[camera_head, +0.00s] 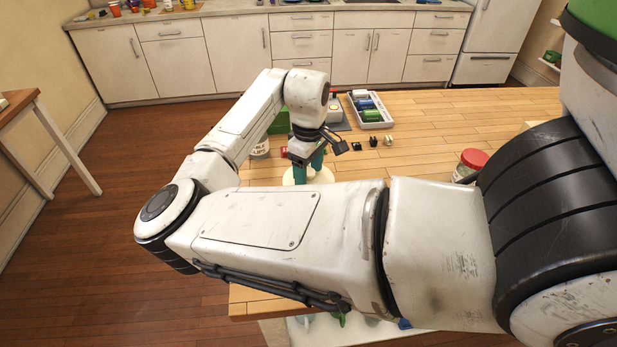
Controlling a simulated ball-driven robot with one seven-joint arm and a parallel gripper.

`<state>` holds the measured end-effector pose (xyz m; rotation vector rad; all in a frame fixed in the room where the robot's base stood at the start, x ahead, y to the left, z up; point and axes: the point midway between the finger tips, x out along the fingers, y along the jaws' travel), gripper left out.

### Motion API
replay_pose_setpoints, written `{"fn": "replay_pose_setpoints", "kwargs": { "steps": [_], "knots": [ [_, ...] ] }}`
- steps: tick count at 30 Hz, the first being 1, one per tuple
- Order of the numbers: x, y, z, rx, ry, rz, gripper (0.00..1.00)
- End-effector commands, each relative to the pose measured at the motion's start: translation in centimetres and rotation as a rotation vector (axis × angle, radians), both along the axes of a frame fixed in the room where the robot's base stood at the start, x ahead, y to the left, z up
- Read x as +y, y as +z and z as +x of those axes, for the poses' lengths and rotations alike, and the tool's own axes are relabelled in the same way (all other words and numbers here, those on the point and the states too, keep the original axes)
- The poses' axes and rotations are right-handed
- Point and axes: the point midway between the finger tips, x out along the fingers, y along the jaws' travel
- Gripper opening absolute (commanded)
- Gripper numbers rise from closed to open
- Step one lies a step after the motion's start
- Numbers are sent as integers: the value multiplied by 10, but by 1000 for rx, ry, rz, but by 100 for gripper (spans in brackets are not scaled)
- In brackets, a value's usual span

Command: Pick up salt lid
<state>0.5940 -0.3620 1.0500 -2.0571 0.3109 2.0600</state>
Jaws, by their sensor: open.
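My gripper (308,168) has teal fingers and points down over the wooden table, partly hidden by my arm. The fingers are apart. A round cream-coloured piece (325,177) lies right at the fingertips, its near side hidden by my forearm. I cannot tell whether it is the salt lid or whether the fingers touch it. A jar with a red lid (473,158) stands on the table to the right, partly behind my arm. A small labelled jar (260,148) stands left of the gripper.
The wooden table (440,125) has free room at the right. A white tray (372,122) with coloured items lies behind the gripper. Small dark parts (373,142) lie in front of it. A green object (279,122) stands behind the arm. White cabinets (180,65) line the back wall.

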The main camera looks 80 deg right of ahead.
Motion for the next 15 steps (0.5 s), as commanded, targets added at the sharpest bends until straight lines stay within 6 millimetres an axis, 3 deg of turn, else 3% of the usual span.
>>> {"fn": "replay_pose_setpoints", "kwargs": {
  "steps": [7,15],
  "knots": [
    [0,-2,0,-1,0,0,64],
    [0,-1,0,-1,0,0,38]
  ]
}}
